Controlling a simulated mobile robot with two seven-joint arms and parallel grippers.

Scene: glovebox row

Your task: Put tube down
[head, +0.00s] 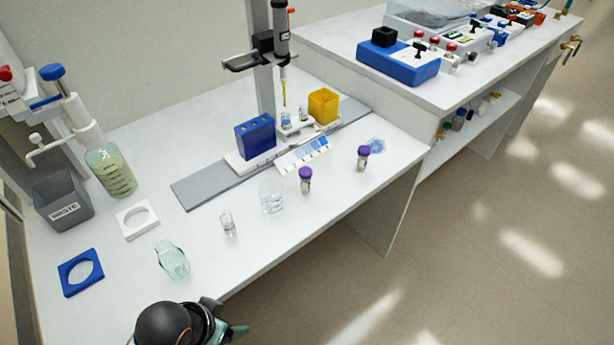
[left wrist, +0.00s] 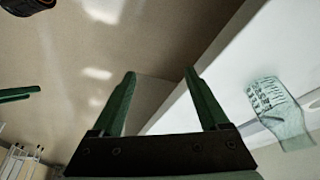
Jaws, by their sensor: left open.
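Two tubes with purple caps stand upright on the white bench in the head view, one near the middle (head: 306,184) and one to its right (head: 362,161). A small clear vial (head: 227,226) stands to their left. My left gripper (head: 236,331) is low in the head view, off the bench's front edge and apart from all of them. The left wrist view shows its two green fingers (left wrist: 160,76) spread with nothing between them. A green finger-like part at the left edge of that view may belong to my right gripper; the rest is hidden.
A clear bottle (head: 172,260) stands near the front edge; it also shows in the left wrist view (left wrist: 277,115). Nearby are a beaker (head: 271,197), blue ring holder (head: 80,273), white ring holder (head: 138,219), waste bin (head: 64,204) and blue rack (head: 256,139). The front right corner is bare.

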